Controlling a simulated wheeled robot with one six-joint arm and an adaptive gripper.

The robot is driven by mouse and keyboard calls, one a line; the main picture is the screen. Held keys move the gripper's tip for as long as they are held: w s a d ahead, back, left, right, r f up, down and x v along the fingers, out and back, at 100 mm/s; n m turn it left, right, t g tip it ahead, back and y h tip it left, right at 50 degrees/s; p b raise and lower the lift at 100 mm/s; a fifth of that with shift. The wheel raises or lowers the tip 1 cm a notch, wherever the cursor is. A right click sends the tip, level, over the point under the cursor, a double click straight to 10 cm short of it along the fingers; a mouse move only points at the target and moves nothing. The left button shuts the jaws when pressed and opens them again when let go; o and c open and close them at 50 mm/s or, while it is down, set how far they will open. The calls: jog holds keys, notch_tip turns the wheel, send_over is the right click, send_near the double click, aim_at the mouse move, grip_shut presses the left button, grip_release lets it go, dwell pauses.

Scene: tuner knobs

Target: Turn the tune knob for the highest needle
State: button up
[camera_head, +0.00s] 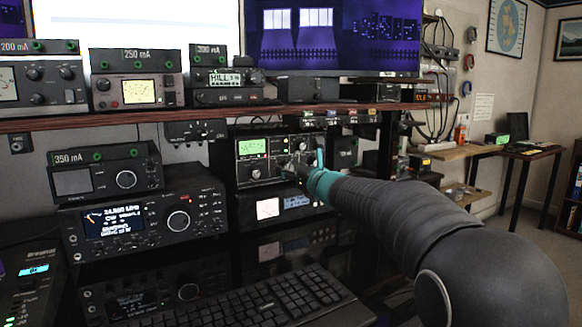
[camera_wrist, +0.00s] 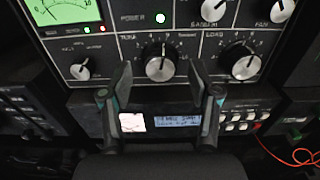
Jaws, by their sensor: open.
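The tuner (camera_head: 243,172) is a dark box under the wooden shelf, with a lit green meter (camera_head: 252,146). In the wrist view, part of the meter (camera_wrist: 57,10) shows at top left, its needle partly cut off by the frame. The tune knob (camera_wrist: 161,63), round and black with a pale pointer face, sits at the centre of the wrist view, its pointer roughly upright. My gripper (camera_wrist: 160,74) is open, with one finger on each side of the tune knob and apart from it. In the head view my gripper (camera_head: 305,169) hides part of the tuner's front.
The load knob (camera_wrist: 242,61) sits close to the right finger. A small knob (camera_wrist: 79,70) is left of the left finger. Band (camera_wrist: 212,8) and fan (camera_wrist: 281,10) knobs are above. A lit radio (camera_wrist: 178,121) is below, and a keyboard (camera_head: 262,302) lies on the desk.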

jog(key=shift+w+a, duration=0.4)
jog(key=shift+w, duration=0.2)
jog(key=shift+c, duration=0.3)
jog(key=c, duration=1.1)
jog(key=shift+n+b, duration=0.3)
jog(key=shift+b, duration=0.1)
jog(key=shift+f+n+b, duration=0.15)
jog(key=shift+n+b, duration=0.35)
jog(key=shift+b, duration=0.25)
jog(key=n+b, duration=0.2)
jog(key=shift+b, duration=0.35)
jog(key=shift+a+n+b, duration=0.1)
jog(key=shift+n+b, duration=1.55)
jog(key=shift+n, duration=0.35)
jog(key=shift+s, duration=0.1)
